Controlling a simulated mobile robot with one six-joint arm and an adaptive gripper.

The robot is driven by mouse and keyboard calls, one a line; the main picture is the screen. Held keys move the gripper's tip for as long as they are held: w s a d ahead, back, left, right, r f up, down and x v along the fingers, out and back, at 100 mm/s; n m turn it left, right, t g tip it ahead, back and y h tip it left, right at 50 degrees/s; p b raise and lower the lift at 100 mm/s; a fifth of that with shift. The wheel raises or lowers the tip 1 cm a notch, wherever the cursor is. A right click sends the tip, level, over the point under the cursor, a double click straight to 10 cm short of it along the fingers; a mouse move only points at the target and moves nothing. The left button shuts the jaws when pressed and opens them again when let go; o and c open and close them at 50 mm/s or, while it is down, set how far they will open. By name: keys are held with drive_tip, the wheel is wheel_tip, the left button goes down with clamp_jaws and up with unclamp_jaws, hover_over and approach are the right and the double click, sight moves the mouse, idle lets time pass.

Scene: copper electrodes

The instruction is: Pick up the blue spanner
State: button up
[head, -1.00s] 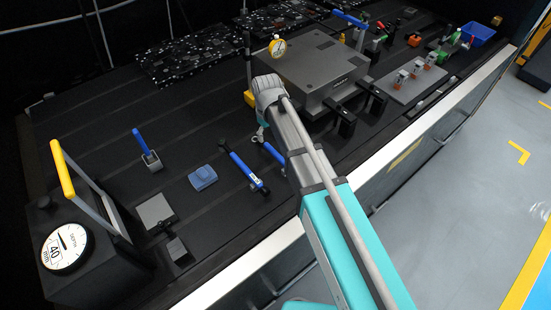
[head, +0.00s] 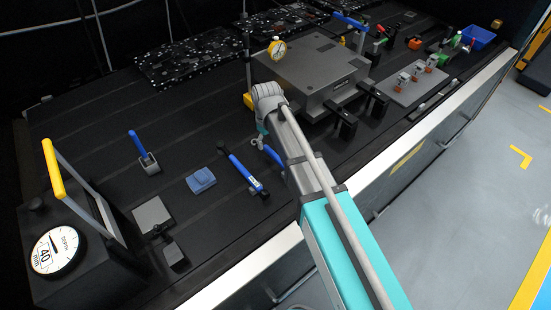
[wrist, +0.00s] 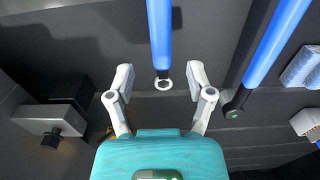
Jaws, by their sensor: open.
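The blue spanner (wrist: 160,38) shows in the wrist view as a blue shaft with a small ring end at its near tip. It runs up out of the top of that view. My gripper (wrist: 160,86) is open, with one finger on each side of the ring end; nothing is clamped. In the head view the blue spanner (head: 273,154) lies on the dark bench, partly hidden by my arm, and my gripper (head: 260,142) is mostly hidden under the wrist. I cannot tell the height gap between fingers and spanner.
A longer blue tool with black ends (head: 242,171) lies close beside the spanner. A blue block (head: 201,180) lies left of it. A grey metal box (head: 312,72) stands beyond my wrist, with black clamps (head: 343,122) at right. A dial gauge (head: 57,250) stands at front left.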

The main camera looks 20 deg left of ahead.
sight(268, 147)
drive_tip(key=shift+f+b, duration=1.95)
drive_tip(key=shift+f, duration=0.25)
clamp_jaws()
